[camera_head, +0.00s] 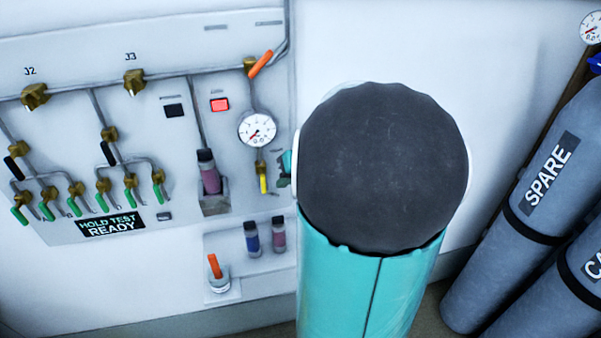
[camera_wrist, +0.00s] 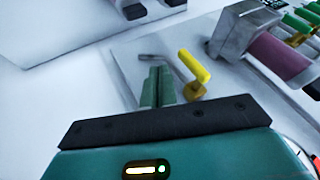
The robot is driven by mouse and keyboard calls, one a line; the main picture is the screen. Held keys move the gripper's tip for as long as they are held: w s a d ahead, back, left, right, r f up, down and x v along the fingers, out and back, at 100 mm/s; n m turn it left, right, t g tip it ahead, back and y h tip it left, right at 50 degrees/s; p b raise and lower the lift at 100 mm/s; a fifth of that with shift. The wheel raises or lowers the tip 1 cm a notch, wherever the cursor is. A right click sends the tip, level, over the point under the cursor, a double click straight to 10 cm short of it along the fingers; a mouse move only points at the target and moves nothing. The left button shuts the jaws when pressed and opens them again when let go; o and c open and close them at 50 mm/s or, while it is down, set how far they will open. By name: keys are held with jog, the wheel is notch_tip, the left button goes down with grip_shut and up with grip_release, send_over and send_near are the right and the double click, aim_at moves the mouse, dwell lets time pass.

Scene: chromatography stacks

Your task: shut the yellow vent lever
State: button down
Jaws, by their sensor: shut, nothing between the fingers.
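The yellow vent lever (camera_head: 263,178) hangs pointing down below the pressure gauge (camera_head: 257,130) on the wall panel. In the wrist view the lever (camera_wrist: 194,66) is a short yellow bar on a brass valve body (camera_wrist: 195,91), slanting up and left from it. In the head view only a teal bit of my gripper (camera_head: 286,163) shows right of the lever; my arm hides the rest.
A holder with a pink vial (camera_head: 210,178) stands left of the lever; it also shows in the wrist view (camera_wrist: 279,52). An orange lever (camera_head: 261,63) sits above the gauge. Several green levers are further left. Grey cylinders (camera_head: 545,180) stand at the right.

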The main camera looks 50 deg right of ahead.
aim_at(263, 184)
jog(key=shift+w+a+r, duration=0.1)
jog(key=shift+w+a, duration=0.2)
jog(key=shift+a, duration=0.2)
jog(key=shift+w+a, duration=0.25)
jog(key=shift+a, duration=0.2)
jog(key=shift+f+t+y, duration=0.3)
jog(key=shift+t+y, duration=0.3)
jog(key=shift+y, duration=0.1)
jog(key=shift+w+a+f+m+t+y, duration=0.3)
jog(key=shift+a+m+t+y, duration=0.15)
jog(key=shift+t+y, duration=0.55)
jog(key=shift+w+a+f+m+t+y, duration=0.3)
jog(key=shift+a+m+t+y, duration=0.2)
jog(key=shift+t+y, duration=0.45)
jog(key=shift+w+a+f+m+t+y, duration=0.25)
jog(key=shift+w+a+m+t+y, duration=0.15)
jog(key=shift+t+y, duration=0.55)
jog(key=shift+f, duration=0.15)
